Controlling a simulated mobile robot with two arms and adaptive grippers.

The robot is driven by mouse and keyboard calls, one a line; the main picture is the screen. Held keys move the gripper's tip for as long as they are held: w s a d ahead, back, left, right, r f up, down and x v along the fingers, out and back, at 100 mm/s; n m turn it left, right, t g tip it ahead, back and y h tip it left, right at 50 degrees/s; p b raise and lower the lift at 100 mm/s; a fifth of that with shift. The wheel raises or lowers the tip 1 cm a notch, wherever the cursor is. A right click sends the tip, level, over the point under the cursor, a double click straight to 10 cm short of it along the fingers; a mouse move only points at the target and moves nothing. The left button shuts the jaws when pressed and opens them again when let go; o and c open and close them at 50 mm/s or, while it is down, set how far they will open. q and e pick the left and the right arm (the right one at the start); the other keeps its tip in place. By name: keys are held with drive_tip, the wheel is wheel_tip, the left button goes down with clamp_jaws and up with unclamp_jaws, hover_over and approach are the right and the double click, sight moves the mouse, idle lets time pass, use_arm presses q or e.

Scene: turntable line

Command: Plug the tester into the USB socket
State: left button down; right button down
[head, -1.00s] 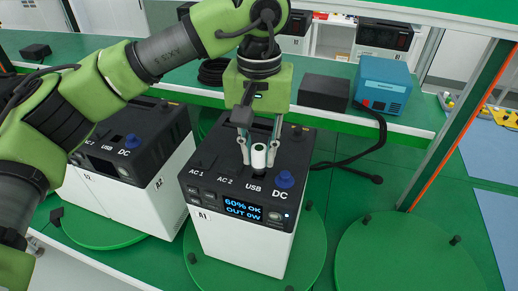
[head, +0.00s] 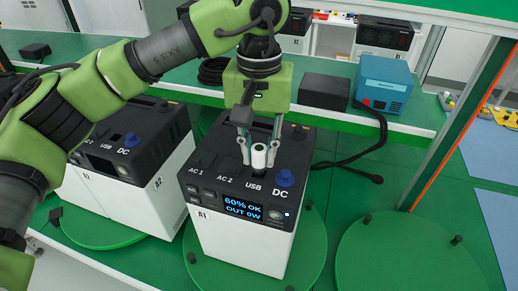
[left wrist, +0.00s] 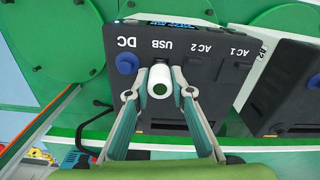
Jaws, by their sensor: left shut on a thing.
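My left gripper (head: 259,150) is shut on the tester (head: 259,157), a small white cylinder with a dark hole in its end. It is held upright over the top of the power station (head: 243,240), just behind the USB label. In the left wrist view the tester (left wrist: 159,82) sits between the two fingertips (left wrist: 160,88), close to the USB label. The USB socket is hidden under the tester. I cannot tell whether the tester touches it. The power station's lit screen reads 60% OK, OUT 0W. My right gripper is not in view.
A blue cap (head: 285,178) stands at the DC port, close beside the tester. A second power station (head: 130,170) stands at the left. An empty green turntable (head: 400,262) is at the right. A blue box (head: 384,82) and a black box (head: 324,91) stand on the shelf behind.

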use_arm(q)
drive_tip(key=shift+f+b, duration=0.95)
drive_tip(key=shift+f, duration=0.25)
drive_tip(key=c, duration=1.7)
unclamp_jaws()
